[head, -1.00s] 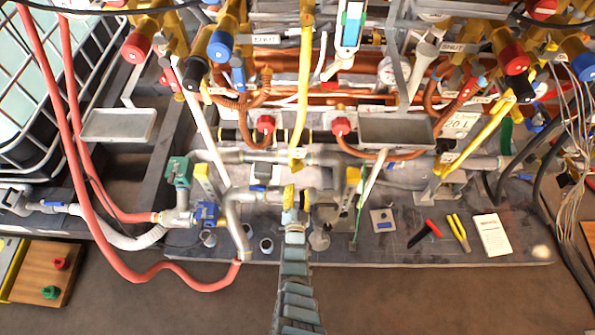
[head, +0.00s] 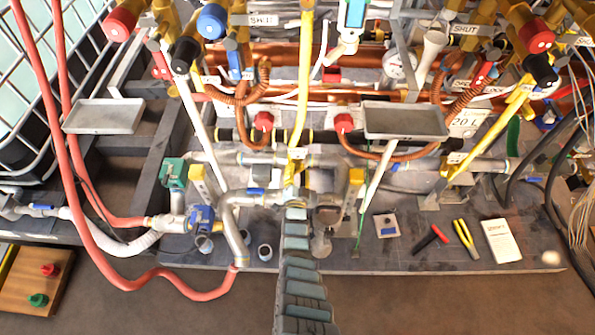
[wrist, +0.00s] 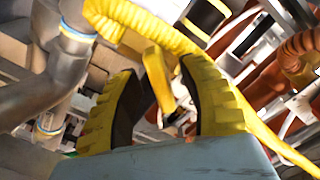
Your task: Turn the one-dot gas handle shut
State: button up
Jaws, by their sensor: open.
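In the wrist view my gripper (wrist: 160,72) is open, with its two yellow, black-padded fingers apart. A yellow handle (wrist: 158,78) stands in the gap between them. It hangs below a ribbed yellow gas pipe (wrist: 145,22). No clear contact shows between the fingers and the handle, and no dot mark can be made out on it. In the head view my arm rises from the bottom middle to the foot of the upright yellow gas pipe (head: 304,85). The fingers and handle are too small and overlapped to separate there.
A grey bent pipe (head: 232,225) stands close left of my arm. A red hose (head: 85,230) loops at the left. Red-and-black pliers (head: 430,238), yellow pliers (head: 464,238) and a white booklet (head: 501,240) lie at the right on the grey board (head: 350,262). Copper and grey pipes crowd behind.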

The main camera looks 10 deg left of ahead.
grip_shut()
jog(key=shift+m, duration=0.3)
jog(key=m, duration=0.4)
jog(key=shift+m, duration=2.4)
jog(key=shift+s+f, duration=0.1)
grip_release()
